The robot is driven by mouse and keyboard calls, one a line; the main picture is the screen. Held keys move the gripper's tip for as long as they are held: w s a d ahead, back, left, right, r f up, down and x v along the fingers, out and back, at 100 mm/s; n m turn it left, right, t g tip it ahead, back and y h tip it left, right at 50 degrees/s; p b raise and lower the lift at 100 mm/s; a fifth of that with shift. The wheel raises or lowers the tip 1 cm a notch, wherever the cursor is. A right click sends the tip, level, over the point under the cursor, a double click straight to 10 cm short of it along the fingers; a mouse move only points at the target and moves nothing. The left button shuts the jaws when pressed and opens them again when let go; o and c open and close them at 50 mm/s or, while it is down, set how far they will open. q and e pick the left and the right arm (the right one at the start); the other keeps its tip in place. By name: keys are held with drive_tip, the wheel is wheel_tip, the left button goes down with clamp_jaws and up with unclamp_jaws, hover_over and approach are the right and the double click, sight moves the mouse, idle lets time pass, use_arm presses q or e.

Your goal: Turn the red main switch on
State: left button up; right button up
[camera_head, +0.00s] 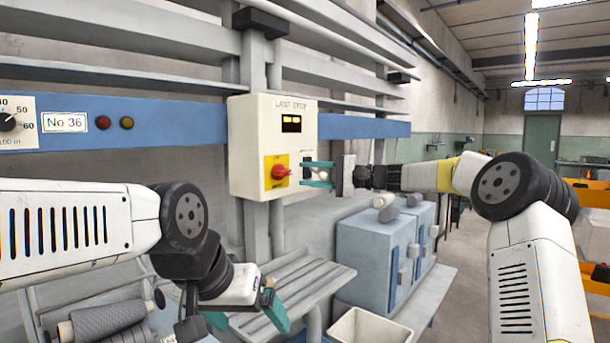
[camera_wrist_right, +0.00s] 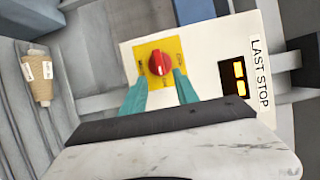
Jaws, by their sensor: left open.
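The red main switch (camera_head: 281,171) is a rotary knob on a yellow plate (camera_head: 268,184), low on the front of a cream box labelled LAST STOP (camera_head: 246,140). In the right wrist view the knob (camera_wrist_right: 159,63) shows just beyond the fingertips; the small lettering around it is too blurred to read. My right gripper (camera_head: 306,173) is open, with its teal fingers apart and pointing at the box near the knob. No contact with the knob is visible. My left gripper (camera_head: 246,318) is open and empty, low in front of a slatted shelf.
A display (camera_head: 291,123) glows above the switch. A blue rail (camera_head: 180,125) with two small round buttons runs left of the box. Blue cabinets (camera_head: 365,265) and a white bin (camera_head: 368,327) stand below my right arm. A thread cone (camera_wrist_right: 38,75) shows in the wrist view.

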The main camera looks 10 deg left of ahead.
drive_tip(key=shift+s+d, duration=0.2)
drive_tip(key=shift+d, duration=0.7)
drive_tip(key=shift+s+d, duration=0.15)
drive_tip(key=shift+d, duration=0.7)
drive_tip(key=s+f+n+h, duration=0.1)
drive_tip(key=s+f+h, duration=0.25)
drive_tip(key=s, duration=0.45)
drive_tip(key=s+f+n+h, duration=0.1)
drive_tip(key=s+f+h, duration=0.25)
drive_tip(key=s, duration=0.45)
drive_tip(key=s+d+f+t+h, duration=0.1)
drive_tip(key=s+d+f+h, duration=0.1)
drive_tip(key=s+d, duration=0.4)
drive_tip(key=s+d+f+t+h, duration=0.1)
drive_tip(key=s+d+f+h, duration=0.2)
drive_tip(key=s, duration=0.6)
drive_tip(key=s+d+f+n+h, duration=0.1)
drive_tip(key=s+d+f+h, duration=0.2)
drive_tip(key=d, duration=0.7)
drive_tip(key=s+f, duration=0.2)
drive_tip(key=s, duration=0.2)
drive_tip(key=shift+s+f+t, duration=0.35)
drive_tip(key=shift+t, duration=0.05)
